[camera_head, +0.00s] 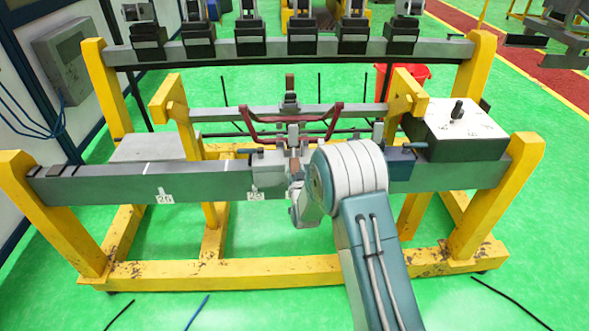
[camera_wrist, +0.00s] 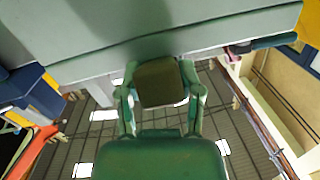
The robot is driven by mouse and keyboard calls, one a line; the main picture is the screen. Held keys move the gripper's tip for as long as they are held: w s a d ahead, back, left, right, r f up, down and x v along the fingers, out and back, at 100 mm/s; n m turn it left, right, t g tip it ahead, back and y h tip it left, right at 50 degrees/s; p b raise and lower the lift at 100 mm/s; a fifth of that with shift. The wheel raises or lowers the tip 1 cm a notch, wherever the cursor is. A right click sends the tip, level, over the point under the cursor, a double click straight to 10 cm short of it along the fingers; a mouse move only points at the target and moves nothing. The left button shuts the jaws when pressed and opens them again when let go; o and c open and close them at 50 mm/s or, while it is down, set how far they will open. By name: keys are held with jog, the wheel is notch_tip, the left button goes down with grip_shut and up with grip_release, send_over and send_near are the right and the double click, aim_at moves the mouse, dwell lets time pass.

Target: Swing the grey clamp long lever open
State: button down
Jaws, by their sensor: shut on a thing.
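The grey clamp (camera_head: 268,172) sits on the front grey beam, left of my arm, in the head view. My gripper (camera_wrist: 160,88) is closed around a dark olive-brown block (camera_wrist: 160,82) in the wrist view, one finger on each side. The block seems to be the end of the grey clamp's long lever; its link to the clamp is hidden. In the head view my gripper (camera_head: 297,190) is at the front of the beam beside the grey clamp, largely hidden by my wrist.
A dark blue clamp (camera_head: 400,163) sits on the same beam to the right. A dark red bent frame (camera_head: 292,118) stands behind the beam. A yellow stand (camera_head: 230,270) surrounds the work.

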jog(key=shift+s+f, duration=0.1)
jog(key=shift+f, duration=0.2)
jog(key=shift+c, duration=1.5)
grip_release()
jog(key=shift+o, duration=0.2)
jog(key=shift+r, duration=0.1)
jog(key=s, duration=1.1)
jog(key=shift+s+d+r, duration=0.25)
jog(key=shift+s+d, duration=0.15)
jog(key=shift+d, duration=0.05)
